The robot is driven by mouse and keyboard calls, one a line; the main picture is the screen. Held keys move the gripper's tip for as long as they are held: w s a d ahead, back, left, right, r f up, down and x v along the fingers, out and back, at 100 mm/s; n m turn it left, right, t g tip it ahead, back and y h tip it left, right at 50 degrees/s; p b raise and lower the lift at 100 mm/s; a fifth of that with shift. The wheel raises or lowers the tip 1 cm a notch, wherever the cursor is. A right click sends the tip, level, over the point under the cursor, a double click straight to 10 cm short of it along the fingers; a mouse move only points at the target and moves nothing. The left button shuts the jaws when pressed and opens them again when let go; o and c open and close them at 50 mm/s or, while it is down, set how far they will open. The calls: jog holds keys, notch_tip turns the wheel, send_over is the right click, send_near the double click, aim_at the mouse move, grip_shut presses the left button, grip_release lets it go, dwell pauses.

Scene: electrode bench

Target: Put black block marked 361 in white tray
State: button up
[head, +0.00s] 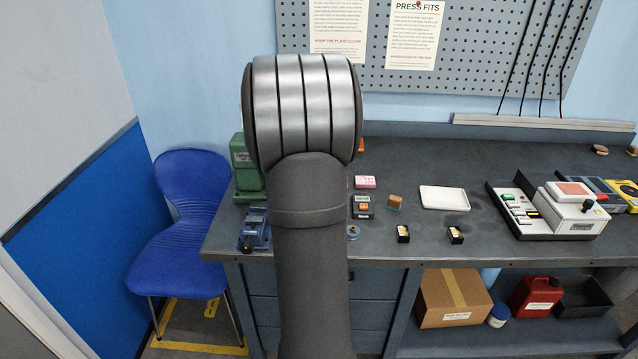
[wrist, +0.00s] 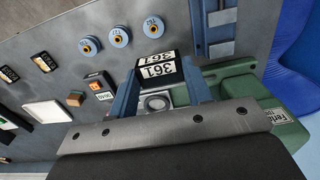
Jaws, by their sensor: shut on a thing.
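The black block marked 361 (wrist: 158,69) shows in the wrist view with white number labels on two faces. My gripper (wrist: 158,82) is shut on it, with one blue-grey finger on each side. In the head view my own arm hides the gripper and this block. The white tray (head: 424,190) lies flat and empty on the bench, right of my arm. It also shows at the left of the wrist view (wrist: 47,112), well apart from the held block.
Two small black blocks (head: 403,234) (head: 456,235) stand at the bench's front edge, before the tray. A brown block (head: 396,202) and a labelled black box (head: 362,208) stand left of it. A green machine (head: 243,168) and blue vise (head: 255,230) are far left; a white-topped device (head: 570,212) is right.

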jog(key=w+d, duration=0.4)
jog(key=d, duration=0.8)
jog(key=w+d, duration=0.4)
jog(key=d, duration=0.7)
jog(key=s+d+f+m, duration=0.1)
jog(key=s+d+f, duration=0.1)
jog(key=d, duration=1.3)
jog(key=s+d+f, duration=0.1)
jog(key=s+d, duration=0.2)
jog(key=d, duration=1.1)
send_over(445, 205)
jog(key=f, duration=0.6)
jog(key=shift+s+d+f, duration=0.25)
jog(key=shift+s+f, duration=0.05)
jog(key=shift+f, duration=0.1)
jog(key=shift+w+a+f, duration=0.2)
jog(key=shift+w+f, duration=0.05)
jog(key=shift+w, duration=0.1)
jog(key=shift+f, duration=1.9)
jog(key=shift+f, duration=0.15)
